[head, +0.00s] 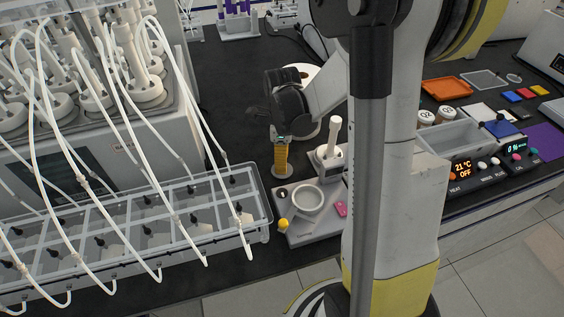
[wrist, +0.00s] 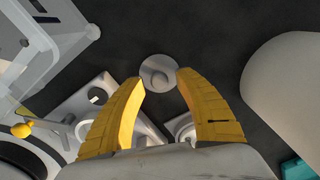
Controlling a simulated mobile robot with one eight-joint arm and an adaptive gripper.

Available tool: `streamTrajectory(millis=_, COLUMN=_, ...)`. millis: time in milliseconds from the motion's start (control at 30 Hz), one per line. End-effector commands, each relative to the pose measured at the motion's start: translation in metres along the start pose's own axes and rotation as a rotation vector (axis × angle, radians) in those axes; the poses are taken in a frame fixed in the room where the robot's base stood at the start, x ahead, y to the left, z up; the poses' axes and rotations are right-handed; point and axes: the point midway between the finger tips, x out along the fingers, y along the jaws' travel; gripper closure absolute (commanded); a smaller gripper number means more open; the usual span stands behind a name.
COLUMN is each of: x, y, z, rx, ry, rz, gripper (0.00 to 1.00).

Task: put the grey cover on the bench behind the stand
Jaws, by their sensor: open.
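The grey cover (head: 289,174) is a small round disc lying on the black bench, just behind the grey stand (head: 308,228). In the wrist view the cover (wrist: 157,76) shows a small raised middle and sits between and just beyond my fingertips. My gripper (head: 281,170) points down over it with yellow fingers, which are apart and hold nothing in the wrist view (wrist: 160,78). Whether a finger touches the cover, I cannot tell. The stand carries a white ring (head: 307,200), a yellow knob and a pink piece.
A clear compartment rack (head: 262,228) with white tubes stands left of the stand. A white upright piece (head: 331,145) rises at the stand's back right. A grey bin (head: 452,135), an orange tray (head: 446,89) and a lit controller (head: 467,172) are at right. Black bench behind the cover is clear.

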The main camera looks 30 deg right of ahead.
Motion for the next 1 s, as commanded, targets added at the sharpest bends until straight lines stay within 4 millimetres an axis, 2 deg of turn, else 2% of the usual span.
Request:
streamTrajectory(millis=33, x=-0.015, y=0.001, z=0.000, rx=0.000, ry=0.000, rz=0.000, gripper=0.60)
streamTrajectory(millis=300, x=-0.077, y=0.001, z=0.000, rx=0.000, ry=0.000, rz=0.000, gripper=0.60)
streamTrajectory(millis=533, x=-0.104, y=0.001, z=0.000, rx=-0.005, ry=0.000, rz=-0.001, gripper=0.60)
streamTrajectory(millis=633, x=-0.114, y=0.007, z=0.003, rx=-0.079, ry=-0.007, rz=-0.020, gripper=0.60)
streamTrajectory(millis=767, x=-0.139, y=0.032, z=0.013, rx=-0.380, ry=-0.024, rz=-0.103, gripper=0.60)
streamTrajectory(millis=900, x=-0.171, y=0.073, z=0.026, rx=-0.888, ry=-0.011, rz=-0.258, gripper=0.60)
streamTrajectory(millis=1000, x=-0.186, y=0.104, z=0.032, rx=-1.259, ry=0.037, rz=-0.380, gripper=0.60)
